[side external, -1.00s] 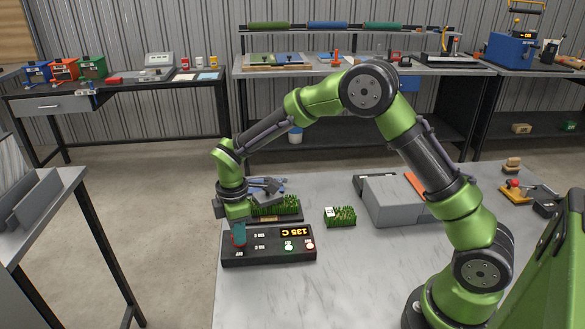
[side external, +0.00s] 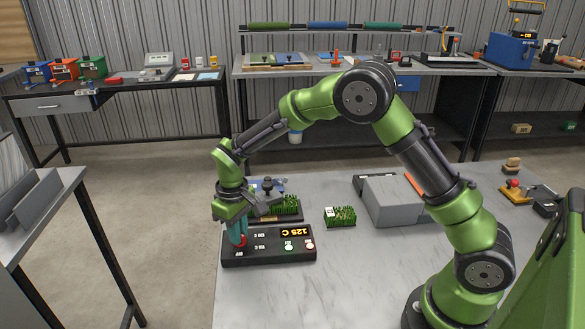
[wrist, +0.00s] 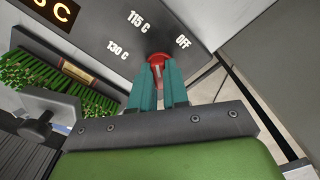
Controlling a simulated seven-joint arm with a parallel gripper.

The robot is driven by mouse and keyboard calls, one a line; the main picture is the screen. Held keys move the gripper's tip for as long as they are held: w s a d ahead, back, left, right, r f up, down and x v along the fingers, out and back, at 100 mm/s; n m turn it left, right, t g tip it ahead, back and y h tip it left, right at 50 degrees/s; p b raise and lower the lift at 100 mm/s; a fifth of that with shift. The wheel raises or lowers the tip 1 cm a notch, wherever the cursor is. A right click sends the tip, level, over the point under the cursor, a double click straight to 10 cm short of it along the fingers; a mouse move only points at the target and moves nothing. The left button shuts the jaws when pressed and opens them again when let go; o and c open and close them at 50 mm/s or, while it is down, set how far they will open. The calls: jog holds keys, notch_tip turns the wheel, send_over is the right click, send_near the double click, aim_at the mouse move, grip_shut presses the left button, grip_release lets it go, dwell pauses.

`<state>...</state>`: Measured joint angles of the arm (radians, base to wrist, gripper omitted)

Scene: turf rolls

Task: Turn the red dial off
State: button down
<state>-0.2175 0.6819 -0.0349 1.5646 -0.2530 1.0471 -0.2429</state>
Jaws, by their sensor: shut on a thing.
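The red dial (side external: 243,241) sits at the left end of a black control box (side external: 268,258) on the table. In the wrist view the red dial (wrist: 158,60) is between the teal fingertips of my gripper (wrist: 158,80), which is shut on it. My gripper (side external: 238,238) points down onto the box in the side view. White labels 115 C, 130 C and OFF (wrist: 183,41) surround the dial. I cannot tell which label the dial points at. The box's orange display (side external: 298,232) reads 125 C. The fingers hide part of the dial.
A turf piece (side external: 286,205) on a dark base lies just behind the box, close to my gripper. A small turf block (side external: 340,216) and a grey block (side external: 393,200) stand to the right. The tabletop (side external: 345,275) in front is clear.

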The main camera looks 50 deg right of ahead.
jog(key=m, duration=0.5)
jog(key=shift+m, duration=0.3)
jog(key=m, duration=0.4)
jog(key=shift+r+m, duration=0.1)
jog(key=shift+m, duration=0.3)
jog(key=c, duration=1.1)
grip_release()
notch_tip(320, 180, up, 17)
jog(key=shift+f, duration=0.1)
